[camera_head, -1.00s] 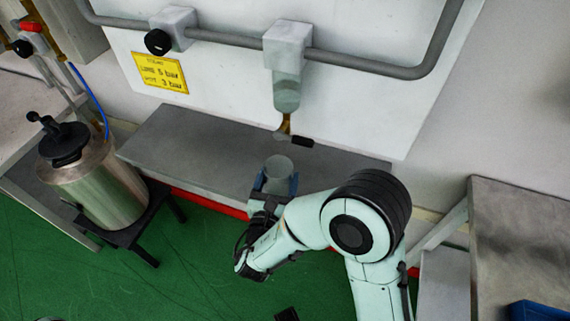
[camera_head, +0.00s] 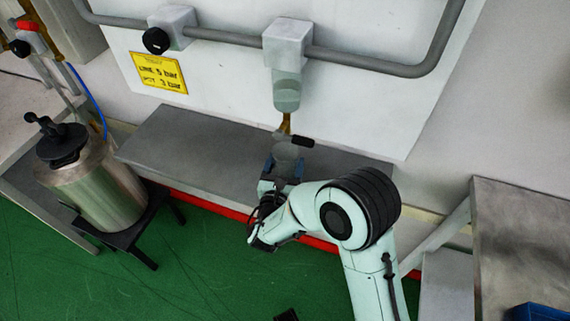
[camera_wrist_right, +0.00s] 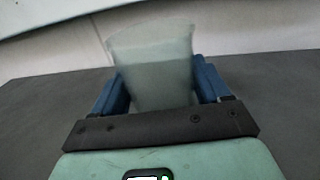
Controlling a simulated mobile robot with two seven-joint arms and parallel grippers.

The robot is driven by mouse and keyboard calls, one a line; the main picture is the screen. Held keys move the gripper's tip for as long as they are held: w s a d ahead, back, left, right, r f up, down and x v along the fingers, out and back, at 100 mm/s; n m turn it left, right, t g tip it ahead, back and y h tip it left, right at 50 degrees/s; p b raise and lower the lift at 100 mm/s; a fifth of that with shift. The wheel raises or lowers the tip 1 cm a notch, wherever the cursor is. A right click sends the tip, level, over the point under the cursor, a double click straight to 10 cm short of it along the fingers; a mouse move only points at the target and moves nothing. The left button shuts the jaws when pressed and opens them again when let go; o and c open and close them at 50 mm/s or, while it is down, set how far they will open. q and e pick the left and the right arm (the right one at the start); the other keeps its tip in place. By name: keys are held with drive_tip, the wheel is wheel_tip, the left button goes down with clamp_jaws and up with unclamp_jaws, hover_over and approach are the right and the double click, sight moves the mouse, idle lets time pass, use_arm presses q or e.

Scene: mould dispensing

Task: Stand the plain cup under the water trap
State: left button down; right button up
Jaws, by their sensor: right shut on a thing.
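The water trap (camera_head: 287,92) is a translucent bowl under a white block on the grey pipe, with a brass drain and black lever (camera_head: 302,141) below it. The plain cup (camera_head: 286,158) is translucent and stands below the drain, above or on the grey shelf; I cannot tell whether it touches. My right gripper (camera_head: 280,172) is shut on the cup, its blue fingers at either side. In the right wrist view the cup (camera_wrist_right: 152,70) looks roughly upright between the blue fingers.
The grey shelf (camera_head: 190,155) runs along the wall and is clear on its left. A steel pressure pot (camera_head: 100,185) stands on a black stand at left. A yellow sign (camera_head: 159,73) is on the white panel. A grey bench (camera_head: 520,235) with a blue bin (camera_head: 530,312) is at right.

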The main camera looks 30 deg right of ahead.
drive_tip(key=shift+f, duration=0.1)
drive_tip(key=shift+f, duration=0.15)
drive_tip(key=o, duration=1.1)
drive_tip(key=shift+r, duration=0.4)
drive_tip(key=v, duration=1.2)
drive_tip(key=shift+f, duration=0.15)
drive_tip(key=shift+a, duration=0.1)
